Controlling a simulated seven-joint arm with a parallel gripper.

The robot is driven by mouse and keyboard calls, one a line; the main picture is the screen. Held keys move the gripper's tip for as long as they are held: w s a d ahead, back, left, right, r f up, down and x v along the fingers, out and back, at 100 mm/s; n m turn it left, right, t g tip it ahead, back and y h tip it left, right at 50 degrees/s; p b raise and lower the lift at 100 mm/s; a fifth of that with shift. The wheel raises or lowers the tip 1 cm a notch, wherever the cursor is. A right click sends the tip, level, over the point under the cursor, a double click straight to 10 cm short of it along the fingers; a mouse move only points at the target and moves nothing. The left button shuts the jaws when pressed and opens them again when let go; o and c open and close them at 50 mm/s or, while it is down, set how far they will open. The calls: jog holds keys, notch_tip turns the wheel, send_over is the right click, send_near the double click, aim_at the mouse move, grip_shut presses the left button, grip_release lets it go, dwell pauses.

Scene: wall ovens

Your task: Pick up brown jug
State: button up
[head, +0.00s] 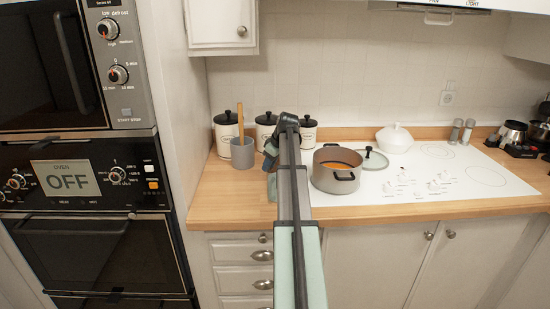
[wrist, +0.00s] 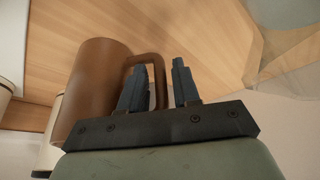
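The brown jug (wrist: 97,85) shows in the wrist view at the left, with its loop handle (wrist: 159,75) pointing right. My gripper (wrist: 160,80) is open, with its two dark fingers apart. The far bar of the handle appears between the fingers, and the left finger overlaps the handle's opening. I see a gap between the bar and the right finger; I cannot tell whether the left finger touches the handle. In the head view my arm reaches over the counter, and I cannot make out the jug there; the arm likely hides it.
On the wooden counter (head: 220,195) stand a grey utensil holder (head: 242,154), black-lidded canisters (head: 226,128) and, right of my arm, a pot (head: 335,172) on the white cooktop (head: 400,180). A glass lid (head: 374,160) and white dish (head: 394,138) are behind it. Wall ovens (head: 90,180) stand left.

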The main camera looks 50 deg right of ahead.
grip_shut()
dwell(1.1)
